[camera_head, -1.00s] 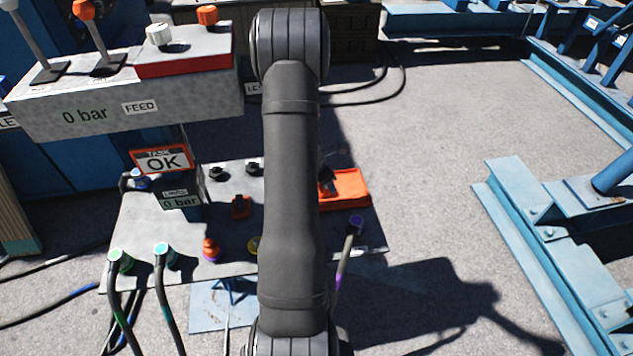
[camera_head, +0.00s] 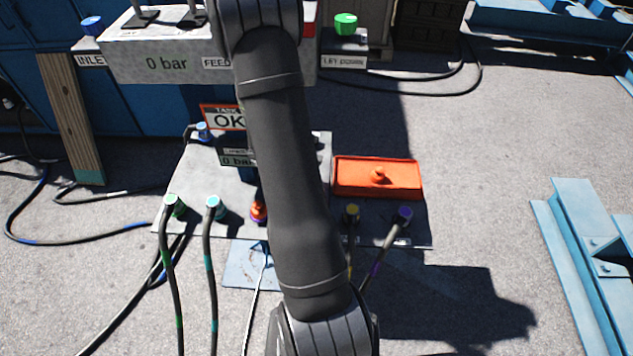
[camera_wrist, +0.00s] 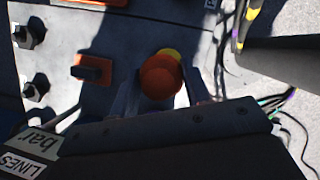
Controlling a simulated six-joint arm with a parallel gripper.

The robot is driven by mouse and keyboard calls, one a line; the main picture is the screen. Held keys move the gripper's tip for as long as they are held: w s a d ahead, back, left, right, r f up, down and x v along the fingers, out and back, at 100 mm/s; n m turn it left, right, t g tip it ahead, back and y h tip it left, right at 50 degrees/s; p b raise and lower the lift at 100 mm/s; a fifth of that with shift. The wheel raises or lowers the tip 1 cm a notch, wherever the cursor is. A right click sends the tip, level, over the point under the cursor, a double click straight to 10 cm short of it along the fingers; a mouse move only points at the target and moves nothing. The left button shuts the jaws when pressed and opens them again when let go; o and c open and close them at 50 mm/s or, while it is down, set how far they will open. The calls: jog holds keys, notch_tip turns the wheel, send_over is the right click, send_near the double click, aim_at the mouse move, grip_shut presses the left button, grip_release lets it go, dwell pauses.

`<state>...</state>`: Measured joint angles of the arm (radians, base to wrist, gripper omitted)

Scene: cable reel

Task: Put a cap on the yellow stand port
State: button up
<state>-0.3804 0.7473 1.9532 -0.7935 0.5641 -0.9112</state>
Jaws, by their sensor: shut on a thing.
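My gripper (camera_wrist: 158,100) is shut on a round orange cap (camera_wrist: 160,78) in the wrist view. A yellow ring (camera_wrist: 173,54), which looks like the yellow stand port, shows just beyond the cap and is mostly covered by it. I cannot tell whether cap and port touch. In the head view my arm hides the gripper, the held cap and this port. One more orange cap (camera_head: 379,176) lies in the orange tray (camera_head: 345,188).
Hoses with green (camera_head: 173,203), teal (camera_head: 214,204), yellow (camera_head: 352,211) and purple (camera_head: 404,214) ends stand along the panel's front edge. In the wrist view, an orange-red fitting (camera_wrist: 92,69) and black knobs (camera_wrist: 30,36) are left of my gripper.

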jog(key=shift+s+a+f, duration=0.1)
jog(key=shift+f, duration=4.25)
jog(key=shift+f, duration=0.3)
jog(key=o, duration=1.2)
jog(key=shift+c, duration=0.2)
jog(key=v, duration=1.7)
jog(key=shift+a+r, duration=0.15)
